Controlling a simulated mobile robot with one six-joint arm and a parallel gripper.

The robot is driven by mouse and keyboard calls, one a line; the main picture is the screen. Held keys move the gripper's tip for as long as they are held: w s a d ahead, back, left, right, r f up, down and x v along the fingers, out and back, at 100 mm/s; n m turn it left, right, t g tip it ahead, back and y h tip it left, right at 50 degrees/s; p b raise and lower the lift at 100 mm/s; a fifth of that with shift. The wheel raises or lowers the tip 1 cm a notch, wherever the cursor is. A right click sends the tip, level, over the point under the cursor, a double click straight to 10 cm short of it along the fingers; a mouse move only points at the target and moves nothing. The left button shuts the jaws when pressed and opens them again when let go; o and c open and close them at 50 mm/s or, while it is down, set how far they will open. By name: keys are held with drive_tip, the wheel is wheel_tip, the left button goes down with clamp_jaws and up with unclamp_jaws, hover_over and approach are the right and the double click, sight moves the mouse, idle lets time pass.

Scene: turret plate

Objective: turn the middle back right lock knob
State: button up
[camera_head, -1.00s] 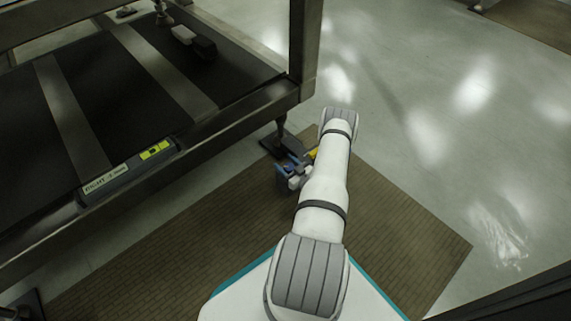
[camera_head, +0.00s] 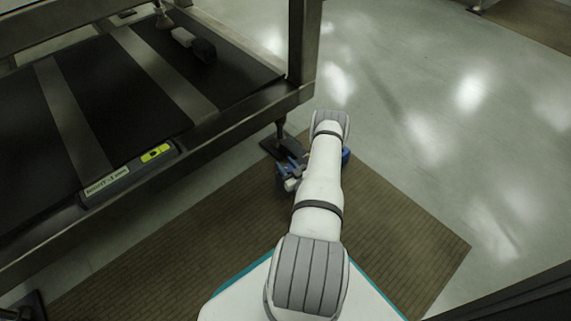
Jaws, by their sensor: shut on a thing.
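My white and grey arm (camera_head: 319,180) reaches forward from the bottom of the head view over the brown mat. Its wrist end is at the grey cap near the table corner. A small group of blue, white and dark parts (camera_head: 285,172) shows just left of the arm. A blue part (camera_head: 346,155) shows just right of it. The arm covers what lies between them. I cannot make out any single lock knob, nor tell which one is the middle back right. My gripper and its fingertips are hidden behind the arm.
A metal-framed table (camera_head: 217,124) with a black top stands at the left. Its leg foot (camera_head: 281,139) is close to the blue parts. The grey floor (camera_head: 430,130) at the right is clear.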

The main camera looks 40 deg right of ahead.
drive_tip(key=m+g+h, duration=0.1)
drive_tip(key=m+h, duration=0.1)
drive_tip(key=h, duration=0.1)
drive_tip(key=m+g+h+p, duration=0.1)
drive_tip(key=m+h, duration=0.1)
drive_tip(key=h, duration=0.1)
drive_tip(key=shift+d+h+p, duration=0.2)
drive_tip(key=shift+h+p, duration=0.1)
drive_tip(key=m+g+h, duration=0.4)
drive_tip(key=h, duration=0.1)
drive_tip(key=shift+s+d+m, duration=0.2)
drive_tip(key=shift+d+m, duration=0.1)
drive_tip(key=shift+m, duration=0.1)
drive_tip(key=m+g+h, duration=0.1)
drive_tip(key=g, duration=0.1)
drive_tip(key=m+g+h+b, duration=0.1)
drive_tip(key=m+g, duration=0.1)
drive_tip(key=m+g+h+b, duration=0.1)
drive_tip(key=g, duration=0.1)
drive_tip(key=shift+s+d+f+h, duration=0.15)
drive_tip(key=shift+s+d+h, duration=0.05)
drive_tip(key=shift+s+h, duration=0.2)
drive_tip(key=shift+s+d+m+g+h+b, duration=0.15)
drive_tip(key=shift+m+g+b, duration=0.25)
drive_tip(key=shift+m+g, duration=0.5)
drive_tip(key=shift+a+m+g+h+b, duration=0.1)
drive_tip(key=shift+m+g+h+b, duration=0.3)
drive_tip(key=shift+g, duration=0.8)
drive_tip(key=shift+s+d+m+g, duration=0.1)
drive_tip(key=shift+m+g, duration=0.3)
